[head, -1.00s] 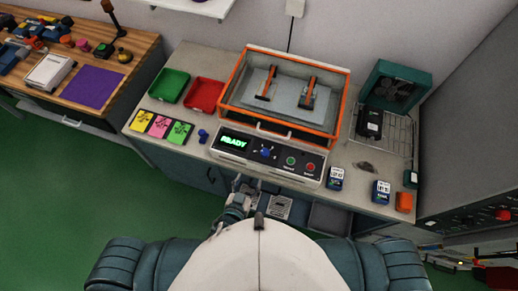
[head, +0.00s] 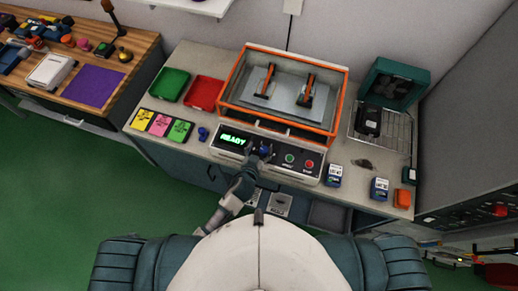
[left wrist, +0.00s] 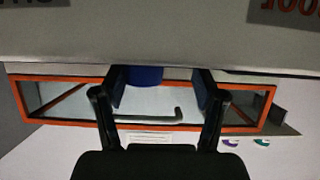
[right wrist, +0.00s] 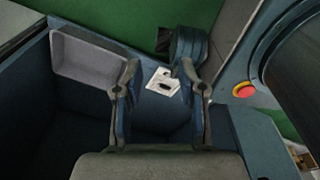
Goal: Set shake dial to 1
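The blue shake dial (head: 265,150) sits on the front panel of the orange-framed shaker (head: 285,103), between the green READY display (head: 233,141) and the buttons. My left gripper (head: 259,157) is at the dial and partly covers it, so its pointer and marks cannot be read. In the left wrist view the blue dial (left wrist: 145,75) shows between the two open fingers (left wrist: 160,88), nearer the left one, with a gap to the right one. My right gripper (right wrist: 161,85) is open and empty, seen only in the right wrist view.
A green button (head: 289,158) and a red button (head: 309,164) are right of the dial. A small blue object (head: 203,134) stands left of the panel. Coloured cards, a green tray (head: 170,84) and a red tray (head: 204,93) lie on the bench at left.

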